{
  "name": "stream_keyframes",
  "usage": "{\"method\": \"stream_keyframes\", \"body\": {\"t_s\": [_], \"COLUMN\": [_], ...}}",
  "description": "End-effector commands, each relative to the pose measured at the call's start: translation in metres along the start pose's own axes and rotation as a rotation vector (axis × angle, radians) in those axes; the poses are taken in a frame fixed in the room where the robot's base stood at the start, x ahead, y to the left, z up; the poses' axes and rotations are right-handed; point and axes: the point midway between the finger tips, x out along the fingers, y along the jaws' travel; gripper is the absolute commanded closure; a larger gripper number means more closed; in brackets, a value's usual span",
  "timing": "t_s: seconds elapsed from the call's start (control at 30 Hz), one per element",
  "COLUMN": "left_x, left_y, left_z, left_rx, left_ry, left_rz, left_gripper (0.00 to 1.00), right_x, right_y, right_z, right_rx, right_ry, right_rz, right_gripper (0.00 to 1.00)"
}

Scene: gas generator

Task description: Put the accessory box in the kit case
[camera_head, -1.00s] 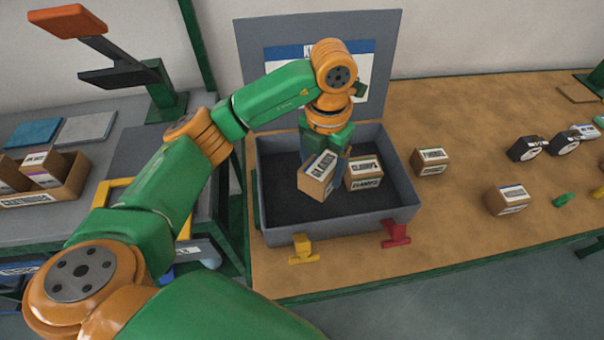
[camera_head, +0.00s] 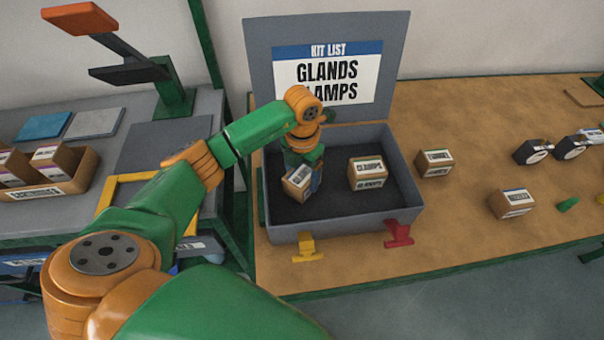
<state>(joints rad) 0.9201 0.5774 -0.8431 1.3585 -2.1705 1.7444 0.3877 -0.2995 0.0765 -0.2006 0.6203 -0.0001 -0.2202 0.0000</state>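The kit case (camera_head: 344,226) is a grey open box on the wooden bench, with its lid raised at the back. My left gripper (camera_head: 304,180) reaches down into the left part of the case. It appears shut on a small tilted cardboard box (camera_head: 297,183) with a white label too small to read. I cannot tell whether this box touches the case floor. Its fingers are mostly hidden by the arm and the box. My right gripper is not in view.
The lid carries a kit list (camera_head: 328,75) reading GLANDS and another line partly hidden. Yellow (camera_head: 307,249) and red (camera_head: 399,235) latches are at the case's front. Two boxes (camera_head: 435,163) (camera_head: 512,203) and black round items (camera_head: 533,151) lie right. A carton tray (camera_head: 50,188) stands left.

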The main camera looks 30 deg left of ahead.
Motion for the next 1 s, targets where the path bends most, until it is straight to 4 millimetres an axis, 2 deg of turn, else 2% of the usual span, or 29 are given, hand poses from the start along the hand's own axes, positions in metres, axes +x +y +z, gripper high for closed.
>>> {"method": "stream_keyframes", "body": {"t_s": [0.03, 0.07, 0.1, 0.3, 0.37, 0.43, 0.77, 0.83, 1.0], "left_x": [0.0, 0.0, 0.0, -0.001, -0.006, -0.011, -0.091, -0.108, -0.123], "left_y": [0.0, 0.0, 0.0, 0.0, 0.0, 0.0, 0.0, 0.0, 0.0], "left_z": [0.0, 0.0, 0.0, 0.0, 0.0, 0.001, 0.001, 0.001, 0.0], "left_rx": [0.0, 0.0, 0.0, 0.0, 0.0, 0.001, 0.0, 0.0, 0.0], "left_ry": [0.0, 0.0, 0.0, 0.0, 0.0, -0.003, -0.005, -0.004, 0.0], "left_rz": [0.0, 0.0, 0.0, 0.0, -0.001, 0.0, 0.001, 0.002, 0.001], "left_gripper": [0.12, 0.04, 0.0, 0.0, 0.0, 0.0, 0.0, 0.0, 0.0], "right_x": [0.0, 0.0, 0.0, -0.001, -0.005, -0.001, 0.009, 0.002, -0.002], "right_y": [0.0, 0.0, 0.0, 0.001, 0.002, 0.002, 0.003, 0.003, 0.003], "right_z": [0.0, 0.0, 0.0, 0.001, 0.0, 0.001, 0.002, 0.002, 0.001], "right_rx": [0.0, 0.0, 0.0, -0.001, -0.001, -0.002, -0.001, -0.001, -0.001], "right_ry": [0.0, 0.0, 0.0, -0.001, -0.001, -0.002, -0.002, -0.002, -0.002], "right_rz": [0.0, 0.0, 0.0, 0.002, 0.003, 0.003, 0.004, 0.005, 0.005], "right_gripper": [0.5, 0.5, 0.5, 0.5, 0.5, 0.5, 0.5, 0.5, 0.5]}}
